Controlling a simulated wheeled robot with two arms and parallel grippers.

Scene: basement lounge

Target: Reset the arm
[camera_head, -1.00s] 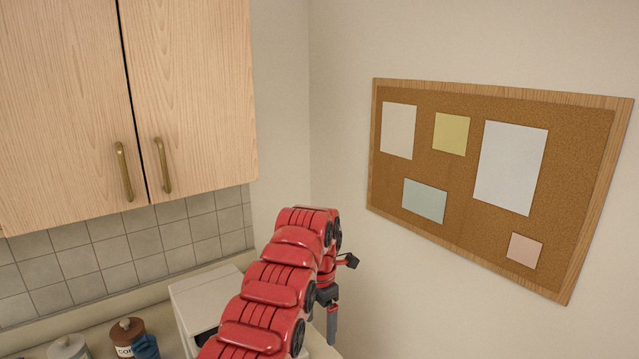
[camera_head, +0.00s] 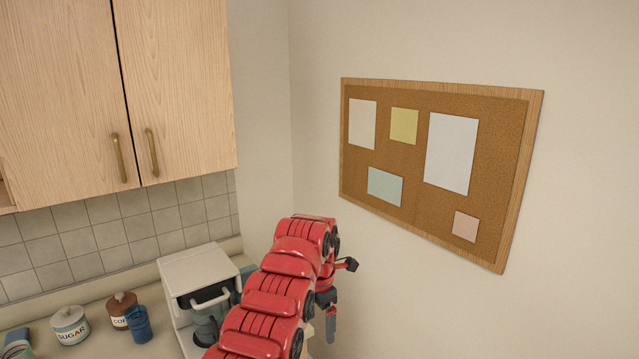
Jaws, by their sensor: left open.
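My left arm (camera_head: 275,290), red and segmented, reaches up from the bottom middle of the head view. Its left gripper (camera_head: 341,296) shows at the arm's far right side, partly hidden behind the red links. The dark fingers stand apart, one near the top and one hanging lower, with nothing seen between them. The gripper is in front of the bare wall, below the cork board. My right gripper is out of view.
A white coffee machine (camera_head: 196,270) stands on the counter (camera_head: 95,340), left of and partly behind my arm. A blue cup (camera_head: 138,324), a brown-lidded canister (camera_head: 121,305) and a sugar jar (camera_head: 70,325) stand further left. Wooden cabinets (camera_head: 180,90) hang above. A cork board (camera_head: 410,215) hangs right.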

